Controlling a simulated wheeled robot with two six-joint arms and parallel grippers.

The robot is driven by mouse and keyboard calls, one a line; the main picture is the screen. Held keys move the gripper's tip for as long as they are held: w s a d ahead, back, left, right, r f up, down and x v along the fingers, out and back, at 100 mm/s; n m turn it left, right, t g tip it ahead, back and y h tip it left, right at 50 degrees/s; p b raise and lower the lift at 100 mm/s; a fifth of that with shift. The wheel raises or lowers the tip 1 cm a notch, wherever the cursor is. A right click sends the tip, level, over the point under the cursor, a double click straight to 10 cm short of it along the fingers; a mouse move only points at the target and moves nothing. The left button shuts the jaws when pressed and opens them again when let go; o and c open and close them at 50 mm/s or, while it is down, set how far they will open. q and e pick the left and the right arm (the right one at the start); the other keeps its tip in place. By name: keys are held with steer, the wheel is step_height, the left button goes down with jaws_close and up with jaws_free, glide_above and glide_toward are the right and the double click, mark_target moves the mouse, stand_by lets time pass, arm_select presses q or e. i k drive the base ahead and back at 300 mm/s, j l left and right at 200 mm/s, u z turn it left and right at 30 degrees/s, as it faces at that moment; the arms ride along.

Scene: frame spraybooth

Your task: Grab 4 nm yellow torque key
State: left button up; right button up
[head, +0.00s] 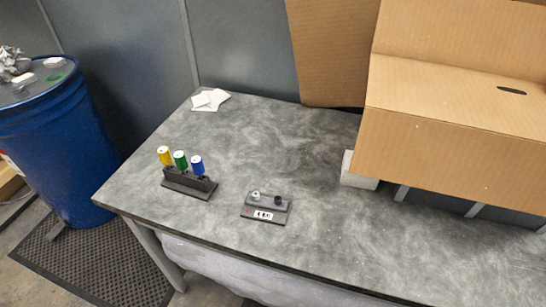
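The yellow torque key (165,155) stands upright in a dark holder (187,189) on the left part of the grey table. It is the leftmost of three keys in the holder. A green key (180,159) stands in the middle and a blue key (196,165) at the right. Any size marking on the keys is too small to read. Neither of my grippers shows in the head view.
A small dark block with a label and two knobs (266,208) sits right of the holder on the table (290,140). White papers (210,99) lie at the back left. Cardboard boxes (450,140) stand at the right. A blue barrel (60,150) stands left of the table.

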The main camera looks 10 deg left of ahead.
mark_target(163, 152)
steer(key=i+j+u, duration=0.1)
steer(key=j+u, duration=0.25)
steer(key=i+j+u, duration=0.1)
steer(key=j+u, duration=0.2)
